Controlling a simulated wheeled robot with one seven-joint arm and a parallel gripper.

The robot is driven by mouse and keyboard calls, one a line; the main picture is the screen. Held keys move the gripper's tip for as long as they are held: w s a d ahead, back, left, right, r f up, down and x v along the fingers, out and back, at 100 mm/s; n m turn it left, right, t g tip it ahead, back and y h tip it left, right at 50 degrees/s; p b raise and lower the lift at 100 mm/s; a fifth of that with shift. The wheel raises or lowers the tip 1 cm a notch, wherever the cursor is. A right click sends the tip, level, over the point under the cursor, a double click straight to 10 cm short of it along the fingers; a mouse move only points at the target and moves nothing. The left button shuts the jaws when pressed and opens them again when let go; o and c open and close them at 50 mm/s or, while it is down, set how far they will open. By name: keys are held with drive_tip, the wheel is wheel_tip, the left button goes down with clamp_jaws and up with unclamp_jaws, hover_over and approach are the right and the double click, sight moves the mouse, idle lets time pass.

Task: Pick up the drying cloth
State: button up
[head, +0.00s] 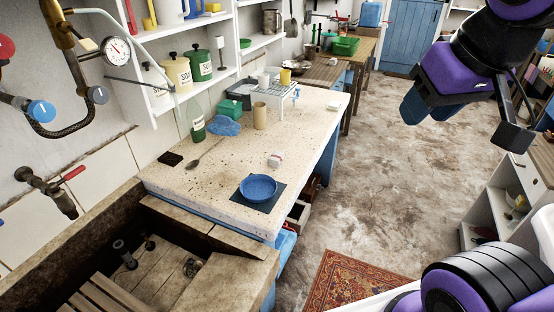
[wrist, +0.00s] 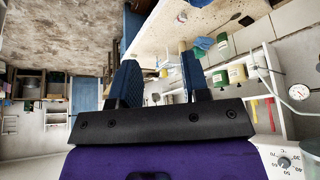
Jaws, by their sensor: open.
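A crumpled blue cloth (head: 223,126), which looks like the drying cloth, lies on the speckled worktop (head: 225,160) beside a green-based bottle, near the wall. In the wrist view, which is upside down, a small blue patch (wrist: 204,43) near the worktop's edge appears to be the same cloth. My gripper (head: 428,107) is at the upper right of the head view, over the floor and well apart from the cloth. The wrist view shows its two dark blue fingers (wrist: 158,68) spread, with nothing between them.
A blue bowl (head: 258,187) sits on a dark mat at the worktop's near edge. A brown cylinder (head: 260,115), a white rack (head: 272,91) and a green-based bottle (head: 196,120) stand around the cloth. Shelves hang above. The stone trough (head: 205,242) is nearer; the floor to the right is open.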

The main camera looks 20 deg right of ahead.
drive_tip(key=o, duration=0.6)
drive_tip(key=shift+w, duration=0.2)
drive_tip(key=shift+o, duration=1)
drive_tip(key=w+r+m, duration=0.1)
drive_tip(key=w+r, duration=0.1)
drive_tip(key=w, duration=0.6)
drive_tip(key=shift+w+a+r+g, duration=0.15)
drive_tip(key=shift+r+g, duration=0.15)
drive_tip(key=m+g, duration=0.5)
drive_tip(key=m, duration=0.2)
hover_over(277, 155)
drive_tip(key=f, duration=4.5)
drive_tip(key=shift+w+d+f, duration=0.1)
drive_tip(key=shift+d+f, duration=0.05)
drive_tip(key=shift+d, duration=0.2)
drive_tip(key=shift+a+f, duration=0.2)
drive_tip(key=shift+f, duration=1.1)
drive_tip(key=shift+a+f, duration=0.15)
drive_tip(key=shift+f, duration=1.15)
